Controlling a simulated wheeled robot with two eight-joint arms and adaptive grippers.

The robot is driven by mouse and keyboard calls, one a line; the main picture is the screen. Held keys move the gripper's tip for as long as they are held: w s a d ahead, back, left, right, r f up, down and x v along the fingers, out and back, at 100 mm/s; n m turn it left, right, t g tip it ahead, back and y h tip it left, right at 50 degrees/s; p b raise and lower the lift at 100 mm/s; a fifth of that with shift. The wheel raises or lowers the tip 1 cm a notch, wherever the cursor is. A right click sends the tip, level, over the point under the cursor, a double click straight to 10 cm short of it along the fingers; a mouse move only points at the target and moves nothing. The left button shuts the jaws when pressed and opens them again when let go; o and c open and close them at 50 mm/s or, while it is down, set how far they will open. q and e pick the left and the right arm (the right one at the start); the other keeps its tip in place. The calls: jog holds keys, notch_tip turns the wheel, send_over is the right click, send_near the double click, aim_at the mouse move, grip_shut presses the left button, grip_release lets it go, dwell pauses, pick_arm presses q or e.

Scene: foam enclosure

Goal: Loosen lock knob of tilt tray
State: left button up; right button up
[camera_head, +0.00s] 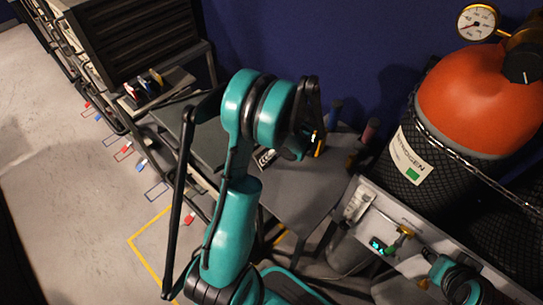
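A dark grey tray-like panel (208,142) lies behind the teal arm at centre and may be the tilt tray. The arm covers part of it. I cannot make out its lock knob. One of my teal arms rises from the bottom centre and bends over the grey work surface. I take it for my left arm. Dark gripper parts (312,105) show at its far end, just right of the teal wrist. The arm hides most of the gripper, so I cannot see whether it is open or holds anything. I do not see my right gripper.
A grey work surface (300,195) lies below the arm. An orange-topped nitrogen tank (480,100) with a gauge (478,22) stands at right. A black drawer cabinet (130,35) stands at upper left. The floor (60,170) at left is mostly clear, with coloured markings.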

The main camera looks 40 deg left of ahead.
pick_arm(q)
jog(key=c, duration=0.9)
jog(key=shift+s+t, duration=0.1)
jog(key=shift+t, duration=0.2)
jog(key=t, duration=0.1)
jog(key=t+b, duration=0.1)
jog(key=shift+s+n+t, duration=0.25)
jog(key=shift+n+t, duration=0.05)
jog(key=shift+n, duration=0.1)
jog(key=t, duration=0.1)
jog(key=t+b, duration=0.2)
jog(key=shift+s+a+f+n, duration=0.1)
jog(key=shift+s+f+n, duration=0.05)
jog(key=shift+s+n, duration=0.15)
jog(key=shift+t+h+b, duration=0.3)
jog(key=shift+t+b, duration=0.5)
jog(key=shift+t, duration=0.3)
jog(key=shift+n, duration=0.3)
